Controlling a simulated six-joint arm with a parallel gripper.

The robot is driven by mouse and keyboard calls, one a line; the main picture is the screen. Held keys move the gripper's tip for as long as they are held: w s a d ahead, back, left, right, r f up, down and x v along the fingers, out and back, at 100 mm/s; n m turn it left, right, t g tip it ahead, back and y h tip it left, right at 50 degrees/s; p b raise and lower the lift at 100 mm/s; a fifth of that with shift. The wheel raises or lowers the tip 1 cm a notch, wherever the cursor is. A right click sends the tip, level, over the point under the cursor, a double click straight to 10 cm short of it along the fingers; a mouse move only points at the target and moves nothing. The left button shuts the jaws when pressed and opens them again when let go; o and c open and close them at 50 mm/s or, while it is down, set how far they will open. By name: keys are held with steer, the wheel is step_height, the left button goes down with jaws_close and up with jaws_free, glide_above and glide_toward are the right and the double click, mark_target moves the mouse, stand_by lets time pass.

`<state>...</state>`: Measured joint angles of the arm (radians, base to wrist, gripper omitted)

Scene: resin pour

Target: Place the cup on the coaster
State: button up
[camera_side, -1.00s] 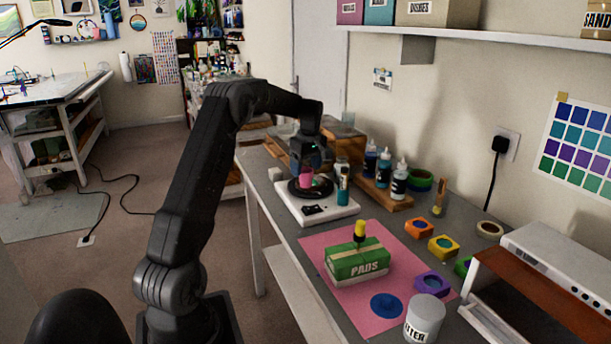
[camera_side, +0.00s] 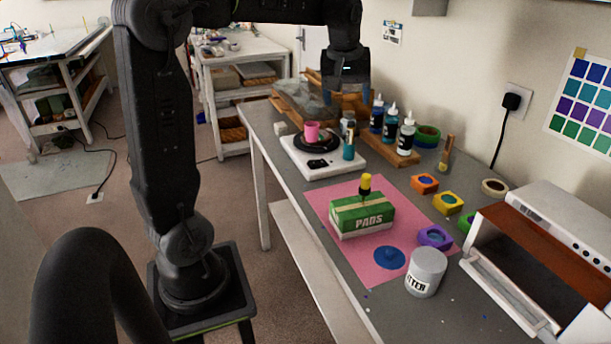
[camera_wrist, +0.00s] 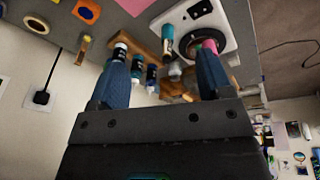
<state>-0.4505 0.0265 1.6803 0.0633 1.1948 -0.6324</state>
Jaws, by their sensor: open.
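The pink cup (camera_side: 311,131) stands on a black round plate on a white square device (camera_side: 323,170) at the far end of the bench. It also shows in the wrist view (camera_wrist: 209,44), partly hidden by a finger. A flat blue disc, which looks like the coaster (camera_side: 389,257), lies on the pink mat near the front, bare on top. My gripper (camera_side: 347,88) is open and empty, raised above and to the right of the cup, apart from it. Its two blue fingers are spread in the wrist view (camera_wrist: 160,68).
A green PADS box (camera_side: 362,216) with a yellow-topped item above it stands on the pink mat (camera_side: 330,205) between cup and disc. A grey jar (camera_side: 426,271) is right of the disc. Bottles (camera_side: 407,135) on a wooden board stand right of the cup.

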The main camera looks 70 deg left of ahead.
steer(key=s+d+f+m+t+h, duration=0.1)
steer(key=s+d+f+m, duration=0.2)
steer(key=s+d+m, duration=0.3)
steer(key=s+d+f+m+t, duration=0.2)
steer(key=s+d+m, duration=0.4)
steer(key=s+d, duration=0.5)
steer(key=shift+d+f+h, duration=0.4)
steer(key=shift+d+f, duration=0.2)
steer(key=shift+d, duration=0.3)
